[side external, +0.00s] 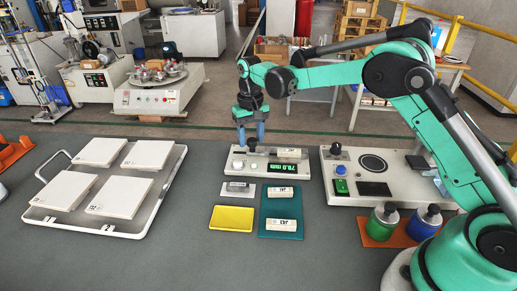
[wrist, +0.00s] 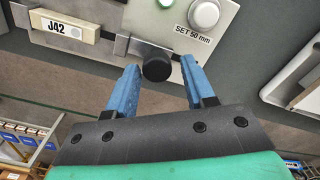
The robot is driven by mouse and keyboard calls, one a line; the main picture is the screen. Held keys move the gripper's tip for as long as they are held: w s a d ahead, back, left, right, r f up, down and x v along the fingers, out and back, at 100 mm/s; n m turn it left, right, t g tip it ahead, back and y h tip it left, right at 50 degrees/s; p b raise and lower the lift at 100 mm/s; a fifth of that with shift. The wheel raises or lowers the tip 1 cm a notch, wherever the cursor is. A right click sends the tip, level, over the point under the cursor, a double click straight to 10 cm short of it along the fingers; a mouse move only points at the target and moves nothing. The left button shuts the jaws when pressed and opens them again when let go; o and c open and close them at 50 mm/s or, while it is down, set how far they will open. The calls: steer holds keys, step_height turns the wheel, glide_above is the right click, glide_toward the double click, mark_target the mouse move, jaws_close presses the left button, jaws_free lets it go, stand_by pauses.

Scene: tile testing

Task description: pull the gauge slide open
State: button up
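The gauge (side external: 255,165) is a pale box with a lit green display (side external: 280,166) reading about 70 mm. Its black slide knob (wrist: 156,65) sits on a metal bar and also shows in the side view (side external: 252,143). A pale block marked J42 (wrist: 62,26) lies against the gauge's metal jaws at left in the wrist view. My gripper (wrist: 160,72) has blue fingers, spread apart on either side of the knob, with visible gaps. In the side view my gripper (side external: 251,132) points down at the knob, behind the gauge.
A white tray (side external: 165,200) with several tiles lies left. A yellow mat (side external: 231,218) and a teal mat (side external: 282,236) with labelled blocks lie in front. A control box (side external: 345,205) and green (side external: 383,224) and blue bottles (side external: 423,225) stand right.

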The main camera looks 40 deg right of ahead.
mark_target(252, 140)
steer(key=shift+o, duration=0.5)
steer(key=shift+r, duration=3)
steer(key=shift+s+r, duration=0.15)
steer(key=shift+r, duration=0.1)
steer(key=s+a+r+n+t, duration=0.15)
steer(key=s+r+t, duration=0.4)
steer(key=s, duration=0.85)
steer(key=shift+n+t, duration=0.75)
steer(key=shift+t, duration=0.1)
steer(key=s+f, duration=0.1)
steer(key=s, duration=0.2)
steer(key=s+f, duration=0.1)
steer(key=s, duration=0.1)
steer(key=shift+f, duration=0.3)
